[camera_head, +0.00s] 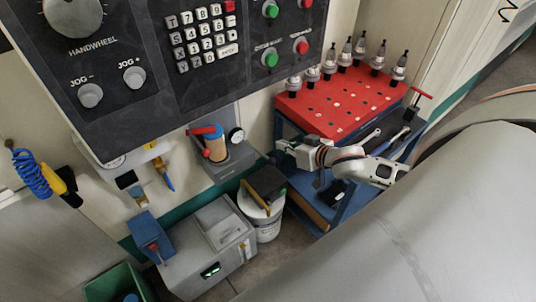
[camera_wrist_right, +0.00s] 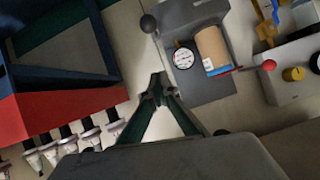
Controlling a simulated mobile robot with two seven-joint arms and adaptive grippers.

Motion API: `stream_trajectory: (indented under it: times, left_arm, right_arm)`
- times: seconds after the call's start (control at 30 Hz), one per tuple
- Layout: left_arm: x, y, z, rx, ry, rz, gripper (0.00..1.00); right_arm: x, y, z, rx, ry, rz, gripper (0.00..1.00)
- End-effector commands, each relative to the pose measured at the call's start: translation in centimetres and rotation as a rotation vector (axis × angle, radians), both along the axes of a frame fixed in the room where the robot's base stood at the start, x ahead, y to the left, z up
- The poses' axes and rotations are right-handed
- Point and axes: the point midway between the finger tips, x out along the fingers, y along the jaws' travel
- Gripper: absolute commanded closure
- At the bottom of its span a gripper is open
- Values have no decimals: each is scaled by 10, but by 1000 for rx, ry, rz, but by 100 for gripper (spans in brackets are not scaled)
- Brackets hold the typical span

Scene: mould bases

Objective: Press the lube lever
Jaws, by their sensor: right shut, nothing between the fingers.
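In the right wrist view the unit (camera_wrist_right: 210,92) is at the upper middle. A lever-like arm with a dark ball knob (camera_wrist_right: 149,23) sticks out at its upper left. My right gripper (camera_head: 281,146) is just right of the unit in the head view. In the wrist view its fingertips (camera_wrist_right: 157,86) are together and empty, below the knob and apart from it. My left gripper is out of view.
A blue cart with a red top (camera_head: 335,105) holding several tool holders stands right of the unit. A white bucket (camera_head: 262,219) and a grey box (camera_head: 207,250) stand below. The dark control panel (camera_head: 150,130) overhangs the upper left.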

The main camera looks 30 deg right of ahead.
Motion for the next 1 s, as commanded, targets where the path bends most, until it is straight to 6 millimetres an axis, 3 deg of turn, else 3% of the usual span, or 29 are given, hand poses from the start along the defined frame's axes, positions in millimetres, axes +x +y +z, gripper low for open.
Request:
stream_trajectory:
  times: [0.53,1.0]
  left_arm:
    - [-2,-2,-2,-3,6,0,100]
    - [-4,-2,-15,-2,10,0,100]
  right_arm:
    - [0,-4,-8,23,23,-26,100]
    - [57,3,-39,22,22,-25,100]
